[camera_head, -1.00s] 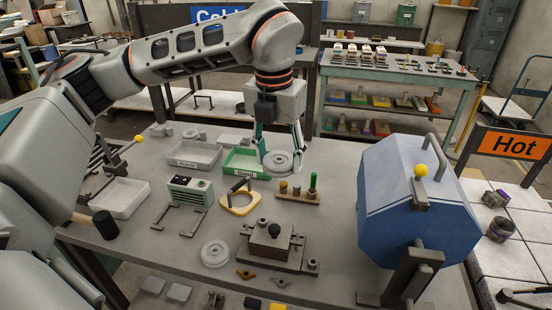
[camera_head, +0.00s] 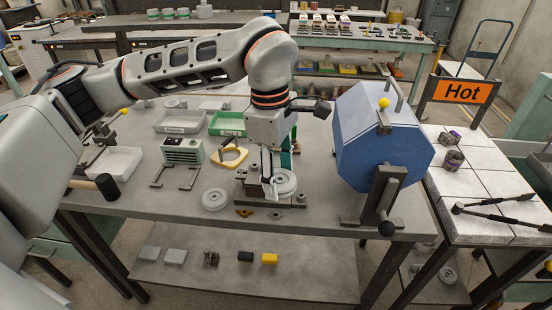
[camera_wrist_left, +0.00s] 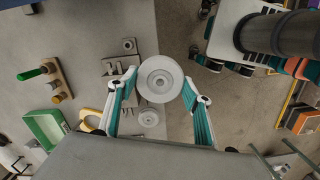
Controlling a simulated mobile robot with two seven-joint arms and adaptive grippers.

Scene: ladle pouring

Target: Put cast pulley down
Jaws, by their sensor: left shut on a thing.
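My left gripper (camera_head: 274,190) is shut on a grey round cast pulley (camera_head: 286,183). In the head view it holds the pulley in front of the grey mould block (camera_head: 250,188), partly covering it. In the left wrist view the pulley (camera_wrist_left: 160,78) sits flat between the two fingertips (camera_wrist_left: 160,88), and the table's front edge passes behind it. It appears raised above the table. A second, similar pulley (camera_head: 215,199) lies on the table to the left, and also shows in the left wrist view (camera_wrist_left: 149,117). My right gripper is not in view.
The worktable (camera_head: 150,215) has bare room along its front left. A blue drum-like box (camera_head: 375,135) stands to the right. A "Hot" sign (camera_head: 463,90) stands beyond.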

